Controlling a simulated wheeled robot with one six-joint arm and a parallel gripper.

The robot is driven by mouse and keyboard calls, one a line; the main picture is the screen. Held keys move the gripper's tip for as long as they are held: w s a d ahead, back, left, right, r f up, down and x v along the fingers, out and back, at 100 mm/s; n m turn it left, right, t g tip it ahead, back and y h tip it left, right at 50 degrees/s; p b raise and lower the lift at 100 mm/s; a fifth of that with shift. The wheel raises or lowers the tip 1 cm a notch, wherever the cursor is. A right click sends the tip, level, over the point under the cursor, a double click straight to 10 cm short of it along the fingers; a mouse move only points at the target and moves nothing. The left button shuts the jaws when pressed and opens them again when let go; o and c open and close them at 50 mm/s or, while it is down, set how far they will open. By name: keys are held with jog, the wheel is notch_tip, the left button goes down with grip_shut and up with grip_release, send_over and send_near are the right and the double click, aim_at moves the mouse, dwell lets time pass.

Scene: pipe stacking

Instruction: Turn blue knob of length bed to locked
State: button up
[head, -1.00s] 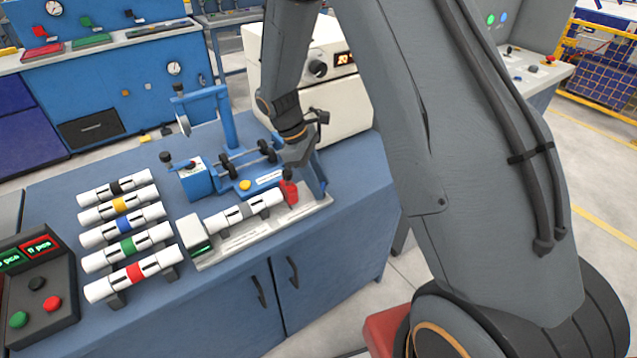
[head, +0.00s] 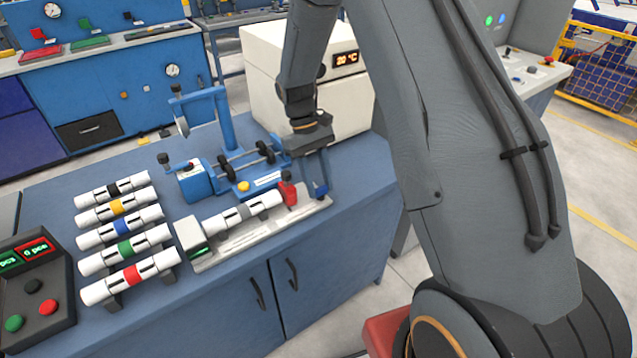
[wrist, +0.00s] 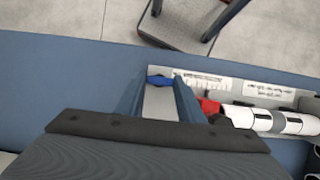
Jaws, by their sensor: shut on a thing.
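The length bed (head: 240,243) is a pale, long base near the front edge of the blue bench. A white pipe with a grey band (head: 243,212) lies on it, with a red stop (head: 288,190) at the pipe's right end. The blue knob (head: 320,188) sits at the bed's right end. In the wrist view the blue knob (wrist: 160,80) is between the tips of my gripper (wrist: 160,88). In the head view my gripper (head: 317,178) reaches down from above, its fingers shut on the knob. The fingers partly hide the knob. I cannot read its lock marking.
Several white pipes with coloured bands (head: 122,215) lie on supports at the left. A blue machine (head: 225,175) stands behind the bed, and a white oven (head: 300,85) stands behind my gripper. A button box (head: 38,290) is at the front left.

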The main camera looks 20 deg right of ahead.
dwell(0.5)
jog(key=o, duration=1.1)
jog(key=shift+c, duration=0.2)
jog(key=d+b+v, duration=0.1)
jog(key=b+v, duration=0.1)
jog(key=v, duration=0.5)
jog(key=shift+a+r, duration=0.4)
jog(key=shift+a, duration=0.15)
jog(key=shift+w, duration=0.15)
jog(key=s+d+r+m+t+y, duration=0.1)
jog(key=s+m+t, duration=0.2)
jog(key=s, duration=1.7)
jog(key=shift+s+r+m+t, duration=0.2)
jog(key=shift+r+m+t, duration=0.15)
jog(key=shift+t, duration=0.75)
